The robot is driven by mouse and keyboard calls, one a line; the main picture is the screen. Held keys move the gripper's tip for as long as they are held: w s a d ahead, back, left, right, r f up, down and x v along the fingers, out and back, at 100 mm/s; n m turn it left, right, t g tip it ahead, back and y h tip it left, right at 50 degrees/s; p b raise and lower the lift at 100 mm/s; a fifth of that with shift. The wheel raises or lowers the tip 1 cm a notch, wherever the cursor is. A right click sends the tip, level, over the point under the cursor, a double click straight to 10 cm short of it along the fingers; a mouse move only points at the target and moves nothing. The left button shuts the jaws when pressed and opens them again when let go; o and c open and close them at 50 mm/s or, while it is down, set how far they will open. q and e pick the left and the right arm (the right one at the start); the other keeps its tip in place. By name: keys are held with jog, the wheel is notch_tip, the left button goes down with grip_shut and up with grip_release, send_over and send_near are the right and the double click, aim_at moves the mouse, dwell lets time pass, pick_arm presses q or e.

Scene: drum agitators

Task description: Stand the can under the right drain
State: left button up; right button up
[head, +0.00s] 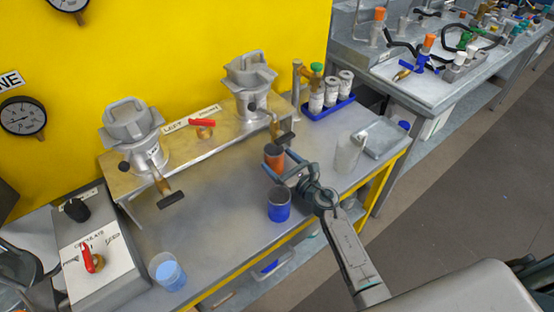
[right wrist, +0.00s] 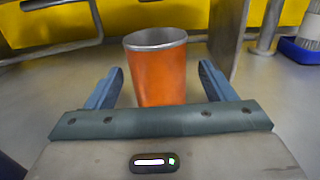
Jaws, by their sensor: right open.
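An orange metal can (head: 274,158) stands upright on the grey bench, close below the right drain (head: 276,127) with its black handle. I cannot tell whether its mouth is exactly under the outlet. My right gripper (head: 281,163) is open, with its blue fingers at the near side of the can. In the right wrist view the orange can (right wrist: 162,75) shows between the fingertips, with a visible gap on each side. The left drain (head: 161,184) hangs from the other vessel on the raised shelf. My left gripper is not clearly in view.
A clear cylinder (head: 348,152) stands to the right, and a blue rack (head: 328,108) with bottles behind. A beaker of blue liquid (head: 168,273) is at the front left. The mid-left bench is clear.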

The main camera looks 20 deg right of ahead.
jog(key=b+v, duration=0.1)
jog(key=v, duration=0.8)
jog(key=shift+s+d+b, duration=0.15)
jog(key=shift+s+b, duration=0.2)
jog(key=shift+s, duration=0.05)
jog(key=shift+s+d+r, duration=0.1)
jog(key=shift+s, duration=0.25)
jog(key=shift+o, duration=0.3)
jog(key=shift+r, duration=0.1)
